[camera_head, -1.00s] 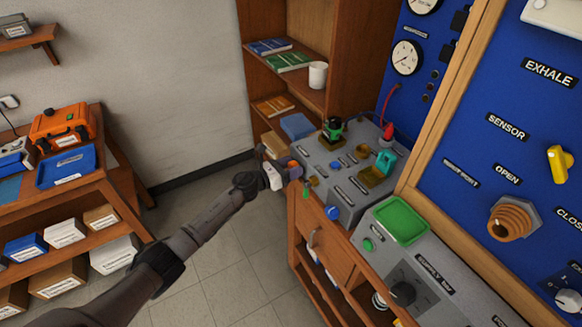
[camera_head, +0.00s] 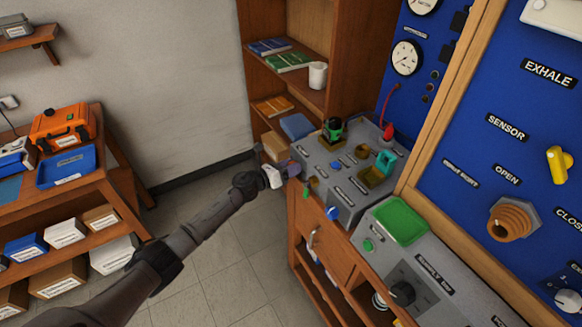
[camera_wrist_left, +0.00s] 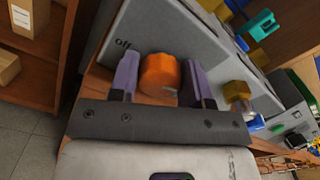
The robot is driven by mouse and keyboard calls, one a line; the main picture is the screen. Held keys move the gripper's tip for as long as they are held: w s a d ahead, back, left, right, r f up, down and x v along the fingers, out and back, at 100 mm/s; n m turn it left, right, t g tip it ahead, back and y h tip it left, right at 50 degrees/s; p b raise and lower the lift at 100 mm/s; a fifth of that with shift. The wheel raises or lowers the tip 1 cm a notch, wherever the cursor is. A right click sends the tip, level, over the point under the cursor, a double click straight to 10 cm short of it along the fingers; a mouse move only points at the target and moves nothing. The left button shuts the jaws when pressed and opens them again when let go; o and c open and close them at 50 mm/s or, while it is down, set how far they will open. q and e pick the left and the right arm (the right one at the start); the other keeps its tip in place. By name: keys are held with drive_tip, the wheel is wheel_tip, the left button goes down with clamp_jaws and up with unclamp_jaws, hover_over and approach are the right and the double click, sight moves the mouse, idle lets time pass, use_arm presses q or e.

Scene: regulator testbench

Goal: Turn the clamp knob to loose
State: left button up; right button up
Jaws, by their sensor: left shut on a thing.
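My left gripper (camera_head: 287,170) is at the left end of the grey testbench box (camera_head: 322,160). In the left wrist view its two purple fingers (camera_wrist_left: 160,82) stand on either side of an orange knob (camera_wrist_left: 160,73) and are shut on it. The knob is on the box's grey face, beside lettering that seems to read "off". In the head view the fingers hide the knob. I cannot read a label that names it as the clamp knob. My right gripper is not in view.
A teal part (camera_head: 384,162) and a black-and-green part (camera_head: 333,130) stand on the box. A blue knob (camera_head: 332,213) is on its front. A green tray (camera_head: 402,221) is nearer. Open floor (camera_head: 225,235) lies left of the bench.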

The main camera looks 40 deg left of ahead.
use_arm(q)
drive_tip(key=n, duration=0.3)
drive_tip(key=shift+n, duration=0.4)
drive_tip(key=n+p, duration=0.1)
drive_tip(key=n, duration=0.3)
drive_tip(key=shift+a+n, duration=0.1)
drive_tip(key=shift+n, duration=0.2)
drive_tip(key=n+p, duration=0.1)
drive_tip(key=n, duration=0.3)
drive_tip(key=shift+n+p, duration=0.3)
drive_tip(key=n+p, duration=0.1)
drive_tip(key=n, duration=0.3)
drive_tip(key=shift+f, duration=0.15)
drive_tip(key=n+p, duration=0.1)
drive_tip(key=n, duration=0.7)
drive_tip(key=shift+f+n+p, duration=0.1)
drive_tip(key=shift+n+p, duration=0.2)
drive_tip(key=n, duration=0.3)
drive_tip(key=shift+d+f+n, duration=0.1)
drive_tip(key=shift+d+n, duration=0.1)
drive_tip(key=shift+n, duration=1.9)
